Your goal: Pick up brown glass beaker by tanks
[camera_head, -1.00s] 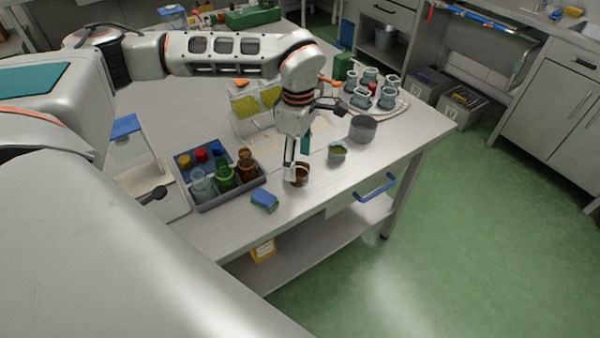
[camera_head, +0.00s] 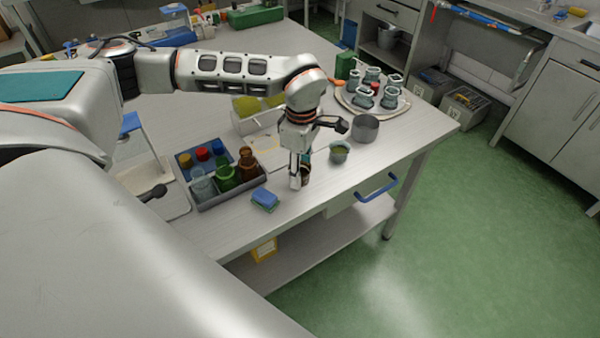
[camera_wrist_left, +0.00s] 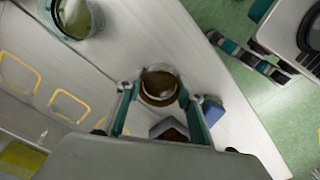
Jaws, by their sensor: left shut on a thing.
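The brown glass beaker (camera_wrist_left: 158,84) shows from above in the left wrist view, between the two fingertips of my left gripper (camera_wrist_left: 157,92). In the head view my left gripper (camera_head: 300,178) points down at the table and is shut on the beaker (camera_head: 306,174), which is mostly hidden behind the fingers. The beaker is upright; I cannot tell whether its base touches the table. My right gripper is not in view.
A beaker with green contents (camera_head: 339,152) and a grey pot (camera_head: 365,128) stand to the right. A blue sponge (camera_head: 265,199) lies front left, beside a grey tray of bottles (camera_head: 212,202). A round tray (camera_head: 402,107) holds several jars. The table's front edge is close.

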